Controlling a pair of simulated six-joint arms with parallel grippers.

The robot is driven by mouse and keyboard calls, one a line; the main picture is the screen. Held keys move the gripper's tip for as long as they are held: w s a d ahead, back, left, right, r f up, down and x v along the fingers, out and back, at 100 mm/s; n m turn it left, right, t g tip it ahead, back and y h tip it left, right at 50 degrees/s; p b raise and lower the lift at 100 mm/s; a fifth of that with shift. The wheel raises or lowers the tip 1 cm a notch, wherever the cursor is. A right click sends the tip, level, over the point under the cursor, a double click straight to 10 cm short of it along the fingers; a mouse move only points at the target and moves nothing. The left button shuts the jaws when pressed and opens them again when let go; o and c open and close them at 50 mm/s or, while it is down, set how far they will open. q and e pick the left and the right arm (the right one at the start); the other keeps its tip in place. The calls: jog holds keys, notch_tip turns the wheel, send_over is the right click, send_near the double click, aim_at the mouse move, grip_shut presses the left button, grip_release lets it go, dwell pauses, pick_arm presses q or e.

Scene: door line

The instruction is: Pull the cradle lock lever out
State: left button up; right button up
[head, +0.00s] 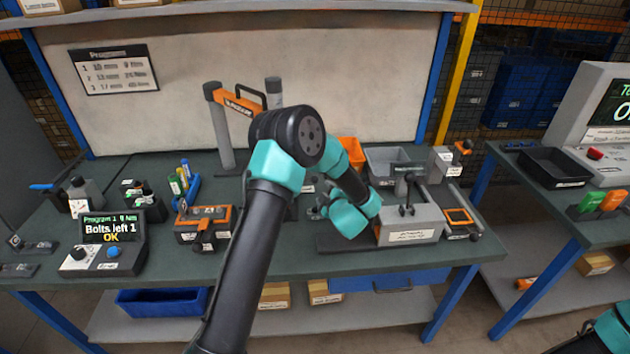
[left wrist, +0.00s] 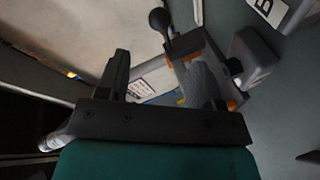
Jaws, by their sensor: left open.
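The cradle (head: 412,233) is a light grey block with a white label, standing on a dark base at the right of the bench. A black-knobbed upright lever (head: 408,182) rises from it; I take it for the lock lever. In the left wrist view a black ball knob on a stem (left wrist: 160,19) stands beyond my fingers, next to a grey fixture with orange parts (left wrist: 200,75). My left gripper (left wrist: 168,82) is open, its dark fingers apart, and no contact shows. In the head view its teal wrist is just left of the cradle and its fingertips are unclear. My right gripper is out of view.
An orange-and-black fixture (head: 202,224) and a program display (head: 103,240) stand left of my arm.

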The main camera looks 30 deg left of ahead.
aim_at(316, 181)
pick_arm(q)
jog(key=x, duration=1.2)
grip_shut()
dwell(0.4)
